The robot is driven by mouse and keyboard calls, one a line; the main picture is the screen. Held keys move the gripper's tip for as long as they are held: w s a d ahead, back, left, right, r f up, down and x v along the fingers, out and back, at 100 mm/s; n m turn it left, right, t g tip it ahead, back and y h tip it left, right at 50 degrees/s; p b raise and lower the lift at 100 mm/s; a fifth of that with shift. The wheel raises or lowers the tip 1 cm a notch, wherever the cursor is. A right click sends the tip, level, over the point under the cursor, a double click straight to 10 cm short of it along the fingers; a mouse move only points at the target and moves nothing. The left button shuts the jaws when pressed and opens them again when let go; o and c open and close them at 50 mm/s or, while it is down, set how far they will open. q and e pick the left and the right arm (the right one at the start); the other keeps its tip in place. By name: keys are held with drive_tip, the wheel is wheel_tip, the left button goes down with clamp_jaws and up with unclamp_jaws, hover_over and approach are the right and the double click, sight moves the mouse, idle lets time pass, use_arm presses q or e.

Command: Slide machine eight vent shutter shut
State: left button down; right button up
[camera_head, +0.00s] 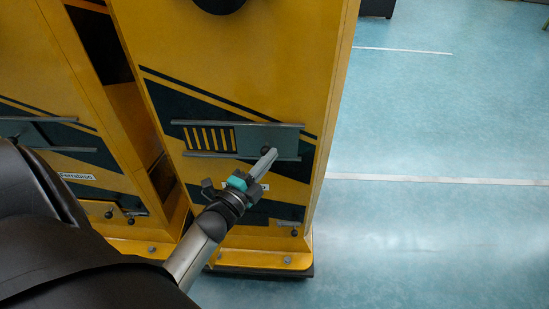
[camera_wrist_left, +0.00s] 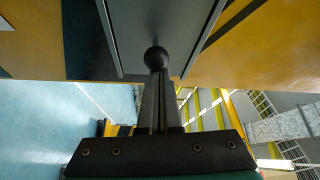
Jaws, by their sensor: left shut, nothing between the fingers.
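The vent shutter (camera_head: 286,141) is a grey-green plate between two horizontal rails on the yellow machine (camera_head: 325,60) in the middle of the head view. It sits at the right end of the rails, and the yellow vent slots (camera_head: 208,138) left of it are uncovered. Its dark round knob (camera_head: 266,150) also shows in the left wrist view (camera_wrist_left: 156,57), with the plate (camera_wrist_left: 135,25) behind it. My left gripper (camera_head: 269,157) is shut and empty, its fingertips (camera_wrist_left: 157,74) right at the knob; I cannot tell whether they touch. My right gripper is not in view.
A second yellow machine (camera_head: 40,60) with a similar shutter (camera_head: 60,136) stands to the left, across a narrow gap. A small latch (camera_head: 289,224) sits low on the middle machine. My left gripper partly covers a white label.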

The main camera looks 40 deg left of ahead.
use_arm(q)
drive_tip(key=s+a, duration=0.7)
drive_tip(key=a, duration=0.5)
drive_tip(key=shift+s+a, duration=0.4)
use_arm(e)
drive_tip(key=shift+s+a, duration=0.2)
